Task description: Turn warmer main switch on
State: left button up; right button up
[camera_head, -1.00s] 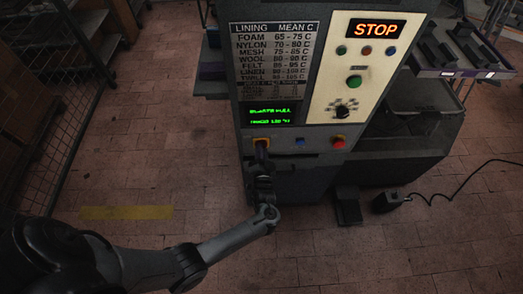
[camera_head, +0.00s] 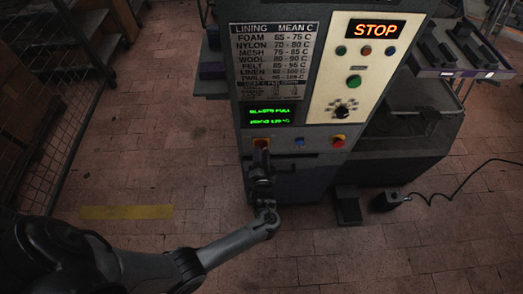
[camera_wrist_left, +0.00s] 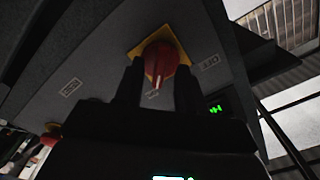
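The warmer main switch is a red rotary knob on a yellow plate (camera_wrist_left: 160,62) in the left wrist view, with a small label on each side of it. In the head view its orange-yellow plate (camera_head: 261,142) is at the lower left of the machine's front, partly hidden by my gripper. My left gripper (camera_head: 261,152) is right in front of it. In the left wrist view the two dark fingers (camera_wrist_left: 158,80) stand apart, one on each side of the knob. Whether they touch it is not clear. My right gripper is not in view.
A blue button (camera_head: 299,142) and a red knob on yellow (camera_head: 338,141) are to the right on the same panel. Above are a green text display (camera_head: 270,116), a dial (camera_head: 342,111) and a lit STOP sign (camera_head: 375,29). A pedal (camera_head: 387,201) lies on the floor.

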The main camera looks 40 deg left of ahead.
pick_arm(q)
jog(key=v, duration=0.9)
jog(key=shift+p, duration=0.4)
jog(key=shift+s+f, duration=0.1)
